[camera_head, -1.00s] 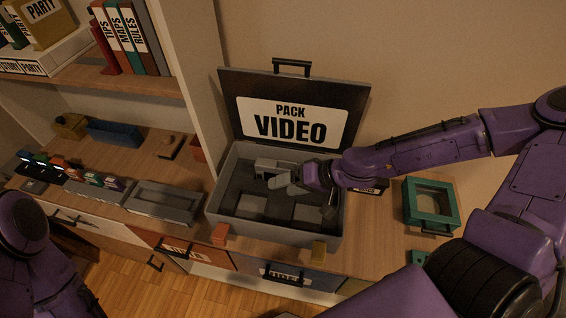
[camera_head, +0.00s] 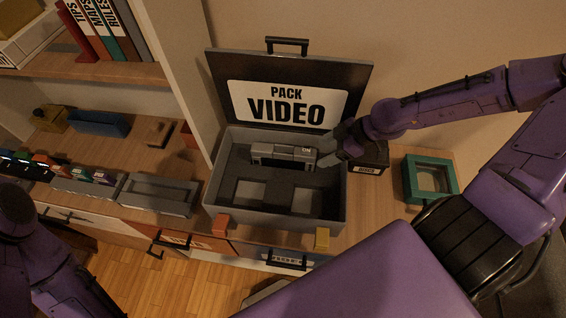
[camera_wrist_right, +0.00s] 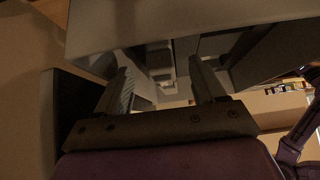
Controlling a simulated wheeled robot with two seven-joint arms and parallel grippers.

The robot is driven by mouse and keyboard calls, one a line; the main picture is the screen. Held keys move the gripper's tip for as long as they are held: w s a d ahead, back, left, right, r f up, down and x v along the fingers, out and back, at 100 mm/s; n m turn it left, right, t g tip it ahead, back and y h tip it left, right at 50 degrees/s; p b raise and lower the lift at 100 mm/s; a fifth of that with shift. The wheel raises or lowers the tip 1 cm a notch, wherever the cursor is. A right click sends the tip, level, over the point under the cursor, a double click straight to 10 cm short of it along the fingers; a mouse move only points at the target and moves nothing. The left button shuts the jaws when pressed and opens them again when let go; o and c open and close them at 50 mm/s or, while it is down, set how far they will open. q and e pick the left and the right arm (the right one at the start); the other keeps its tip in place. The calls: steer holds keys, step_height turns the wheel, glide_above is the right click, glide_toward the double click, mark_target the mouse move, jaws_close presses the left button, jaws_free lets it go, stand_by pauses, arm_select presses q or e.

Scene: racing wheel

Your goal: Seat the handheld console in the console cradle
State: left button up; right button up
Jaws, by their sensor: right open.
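A grey device (camera_head: 284,154), wide and low with a darker middle and a small light mark at its right end, sits against the back inside the open grey case (camera_head: 213,190). I take it to be the handheld console at its cradle; I cannot separate the two parts or tell if it is fully seated. My right gripper (camera_head: 330,148) is at the case's right back side, just right of the device and apparently apart from it. The right wrist view shows its two fingers (camera_wrist_right: 162,85) spread and empty. My left gripper is out of view.
The case lid (camera_head: 290,103) stands open behind, labelled PACK VIDEO. A small dark box (camera_head: 368,160) and a green frame-like box (camera_head: 430,180) lie to the right. A grey tray (camera_head: 157,194) lies left. Two square recesses on the case floor are empty.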

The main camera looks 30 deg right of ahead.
mark_target(308, 151)
steer(key=w+a+b, duration=0.1)
steer(key=a+b, duration=0.1)
steer(key=w+a+f+b, duration=0.1)
steer(key=w+a+b, duration=0.1)
steer(key=b, duration=0.1)
steer(key=shift+a+f, duration=0.15)
steer(key=shift+f, duration=0.05)
steer(key=shift+w+a+r, duration=0.65)
steer(key=shift+w+a, duration=0.15)
steer(key=shift+a, duration=0.2)
steer(key=shift+w+a, duration=0.25)
steer(key=shift+a, duration=0.05)
steer(key=x, duration=0.5)
steer(key=shift+w+a, duration=0.15)
steer(key=shift+a, duration=0.1)
steer(key=shift+c, duration=1)
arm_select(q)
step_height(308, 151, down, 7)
arm_select(e)
jaws_close()
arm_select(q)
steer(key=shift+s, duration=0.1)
arm_select(e)
steer(key=shift+r, duration=0.1)
